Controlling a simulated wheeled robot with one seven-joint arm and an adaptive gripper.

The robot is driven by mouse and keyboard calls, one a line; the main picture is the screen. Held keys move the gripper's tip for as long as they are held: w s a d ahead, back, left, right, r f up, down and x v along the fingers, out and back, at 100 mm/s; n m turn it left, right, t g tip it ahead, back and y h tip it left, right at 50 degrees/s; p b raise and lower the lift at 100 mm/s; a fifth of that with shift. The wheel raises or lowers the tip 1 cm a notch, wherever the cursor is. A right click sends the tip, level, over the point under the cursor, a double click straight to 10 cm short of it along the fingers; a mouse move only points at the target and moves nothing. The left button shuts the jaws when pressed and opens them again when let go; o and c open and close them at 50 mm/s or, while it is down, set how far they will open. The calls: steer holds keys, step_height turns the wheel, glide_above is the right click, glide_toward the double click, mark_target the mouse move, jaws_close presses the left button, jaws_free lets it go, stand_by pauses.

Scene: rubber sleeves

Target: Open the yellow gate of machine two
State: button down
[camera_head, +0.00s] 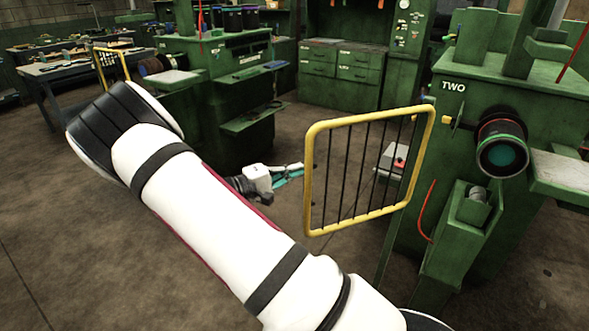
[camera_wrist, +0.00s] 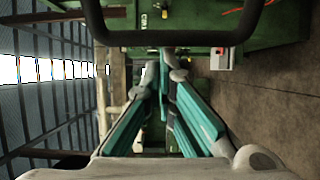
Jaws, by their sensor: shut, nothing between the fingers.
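Machine two (camera_head: 453,110) is the green machine at the right of the head view, marked TWO. Its yellow gate (camera_head: 308,185) has a rounded frame and thin dark bars. It juts out to the left of the dark chuck (camera_head: 502,145), and its right edge is beside the machine. My gripper (camera_head: 300,170), with teal fingers, is at the gate's left edge; I cannot tell whether it touches. In the wrist view, the gripper's (camera_wrist: 165,68) fingertips are together with nothing held. A dark rounded bar (camera_wrist: 175,38) crosses in front; I cannot tell what it is.
Another green machine (camera_head: 225,100) and a workbench (camera_head: 60,70) stand at the left. Green drawer cabinets (camera_head: 340,65) stand behind.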

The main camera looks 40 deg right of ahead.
steer(key=s+a+p, duration=0.1)
steer(key=s+p, duration=0.1)
steer(key=s+a+n+t+p, duration=0.1)
steer(key=s+p, duration=0.1)
steer(key=s, duration=0.1)
steer(key=s+a+t+p, duration=0.1)
steer(key=s+p, duration=0.2)
steer(key=shift+s+r, duration=0.1)
steer(key=shift+r, duration=0.05)
steer(key=shift+s+a, duration=0.1)
steer(key=shift+s, duration=0.3)
steer(key=shift+w, duration=0.1)
steer(key=b, duration=0.3)
glide_toward(307, 190)
steer(key=shift+w, duration=1.25)
steer(key=shift+d, duration=0.25)
